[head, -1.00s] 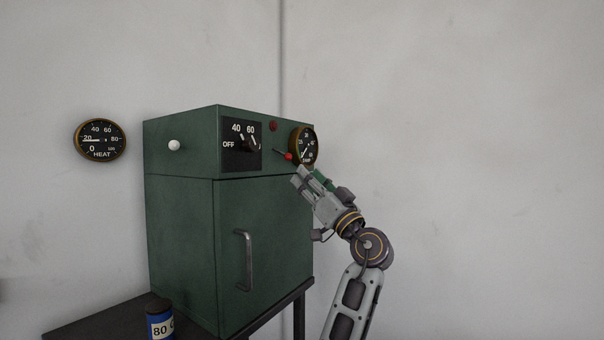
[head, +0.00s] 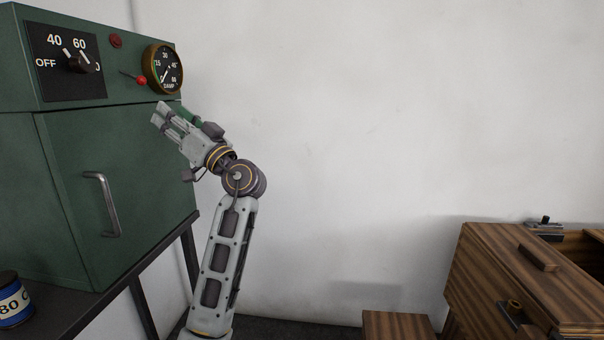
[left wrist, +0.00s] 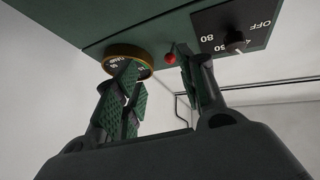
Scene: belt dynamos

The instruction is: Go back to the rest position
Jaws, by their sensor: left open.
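My left gripper (head: 162,115) is open and empty, in front of the upper right of the green cabinet (head: 110,150). It is below the red-tipped lever (head: 141,80) and the round DAMP gauge (head: 163,69), apart from both in the head view. In the left wrist view, the two green-padded fingers (left wrist: 160,88) stand apart with nothing between them. The gauge (left wrist: 126,52), the red lever tip (left wrist: 170,58) and the dial knob (left wrist: 235,40) show beyond them. My right gripper is in neither view.
The cabinet stands on a dark table (head: 105,297), with a door handle (head: 101,205) and a red lamp (head: 115,41). A blue can (head: 14,300) is at lower left. Wooden furniture (head: 500,275) stands at lower right. The wall area between is clear.

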